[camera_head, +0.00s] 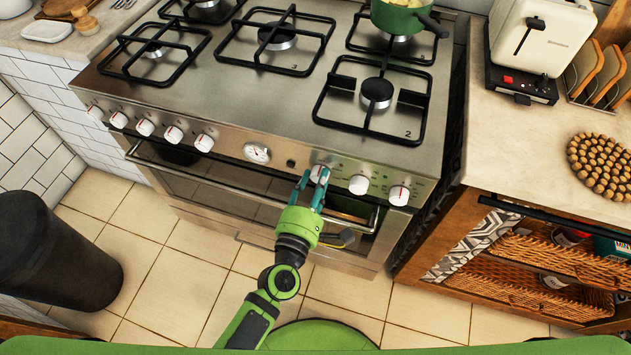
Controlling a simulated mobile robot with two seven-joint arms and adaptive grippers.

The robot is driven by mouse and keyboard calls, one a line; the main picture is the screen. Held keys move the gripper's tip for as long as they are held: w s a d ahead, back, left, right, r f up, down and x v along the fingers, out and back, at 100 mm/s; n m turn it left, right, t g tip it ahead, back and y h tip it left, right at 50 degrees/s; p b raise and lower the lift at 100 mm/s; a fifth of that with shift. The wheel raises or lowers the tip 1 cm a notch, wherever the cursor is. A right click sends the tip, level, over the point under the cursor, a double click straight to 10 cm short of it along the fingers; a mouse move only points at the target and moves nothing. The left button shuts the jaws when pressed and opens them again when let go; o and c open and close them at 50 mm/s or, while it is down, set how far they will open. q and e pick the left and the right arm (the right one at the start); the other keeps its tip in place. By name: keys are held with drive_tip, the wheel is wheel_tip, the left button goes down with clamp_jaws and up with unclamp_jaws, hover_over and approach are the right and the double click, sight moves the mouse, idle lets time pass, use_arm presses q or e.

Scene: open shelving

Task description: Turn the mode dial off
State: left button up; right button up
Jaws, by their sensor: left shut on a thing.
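The stove (280,118) stands across the middle of the head view, with a row of white knobs on its front panel. My left gripper (316,178) is at the panel, with its fingers around a white knob (319,172) right of the centre. The fingers hide part of this knob, so its pointer setting cannot be read. Two more white knobs, one close by (358,184) and one farther right (399,195), are free. A round gauge (257,153) sits left of the gripper. My right gripper is not in view.
A green pot (400,17) stands on the back right burner. A toaster (535,38) and a beaded trivet (600,165) are on the right counter. The oven handle (250,188) runs below the knobs. A dark bin (55,255) stands at left. Tiled floor (190,255) is clear between.

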use_arm(q)
drive_tip(key=o, duration=1.1)
drive_tip(key=shift+s+d, duration=0.1)
drive_tip(key=shift+d, duration=0.2)
drive_tip(key=shift+o, duration=0.2)
drive_tip(key=shift+a, duration=0.1)
drive_tip(key=v, duration=1.2)
drive_tip(key=shift+r, duration=0.1)
drive_tip(key=s+a+f+m+g+y+p, duration=0.1)
drive_tip(key=s+a+f+m+g, duration=0.2)
drive_tip(key=f+m, duration=0.65)
drive_tip(key=s+a+f+m+g+p, duration=0.1)
drive_tip(key=a+f+m+g, duration=0.25)
drive_tip(key=f, duration=1.05)
drive_tip(key=s+a+f+m+g+y, duration=0.1)
drive_tip(key=s+a+f+m+g, duration=0.2)
drive_tip(key=s, duration=0.4)
drive_tip(key=s+a+f+m+g+y+p, duration=0.1)
drive_tip(key=s+a+f+m+g+y, duration=0.1)
drive_tip(key=s+a+f, duration=0.3)
drive_tip(key=s+a+f+m+g+y, duration=0.1)
drive_tip(key=s+a+f+m+g, duration=0.3)
drive_tip(key=s+f, duration=0.3)
drive_tip(key=s+m, duration=0.1)
drive_tip(key=s, duration=0.2)
drive_tip(key=shift+a+f+g+y+p, duration=0.25)
drive_tip(key=shift+g+y+p, duration=0.05)
drive_tip(key=shift+g+p, duration=0.1)
